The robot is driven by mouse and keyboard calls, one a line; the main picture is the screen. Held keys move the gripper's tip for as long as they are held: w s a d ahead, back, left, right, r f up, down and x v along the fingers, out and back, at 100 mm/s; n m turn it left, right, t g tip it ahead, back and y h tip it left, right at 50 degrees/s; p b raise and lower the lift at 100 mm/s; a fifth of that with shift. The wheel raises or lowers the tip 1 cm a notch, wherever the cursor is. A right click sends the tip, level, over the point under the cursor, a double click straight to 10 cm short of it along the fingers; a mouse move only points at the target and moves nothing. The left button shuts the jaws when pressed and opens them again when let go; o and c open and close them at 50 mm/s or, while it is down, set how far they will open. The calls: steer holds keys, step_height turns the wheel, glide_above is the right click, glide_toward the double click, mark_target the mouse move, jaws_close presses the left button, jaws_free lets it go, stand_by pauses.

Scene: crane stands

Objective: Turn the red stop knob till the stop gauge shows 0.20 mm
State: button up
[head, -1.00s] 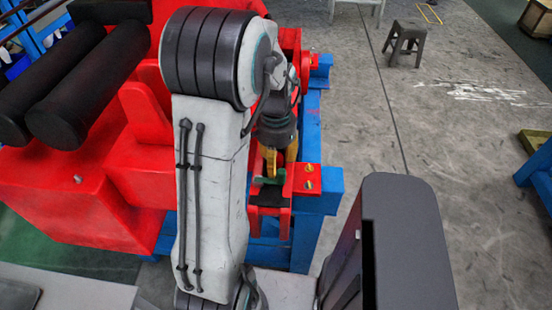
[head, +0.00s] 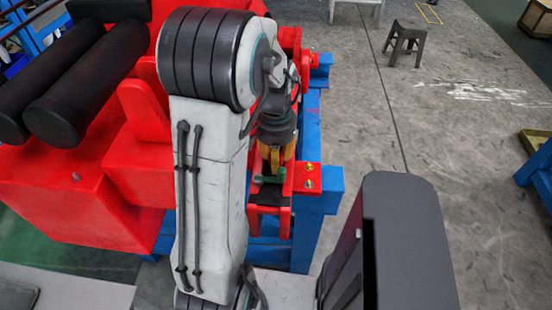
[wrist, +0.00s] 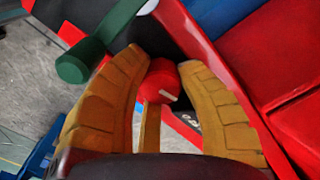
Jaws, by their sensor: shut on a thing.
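The red stop knob (wrist: 160,82) sits between the two yellow fingers of my gripper in the wrist view. It is round, with a short white line on its face pointing to the lower right. My gripper (wrist: 163,66) is shut on the knob, with one finger on each side. In the head view my gripper (head: 276,160) reaches down at the right side of the red machine, and the knob is hidden there. Part of a dark scale with white digits (wrist: 190,121) shows below the knob, mostly covered by a finger. I cannot read a gauge value.
A green handle (wrist: 97,44) stands close to the left finger. Red machine walls (wrist: 270,50) lie to the right. A blue frame (head: 313,205) stands by the gripper in the head view.

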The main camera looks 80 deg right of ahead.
steer(key=shift+f+n, duration=0.1)
steer(key=shift+n, duration=1.3)
steer(key=o, duration=0.9)
step_height(320, 180, up, 12)
steer(key=shift+o, duration=0.2)
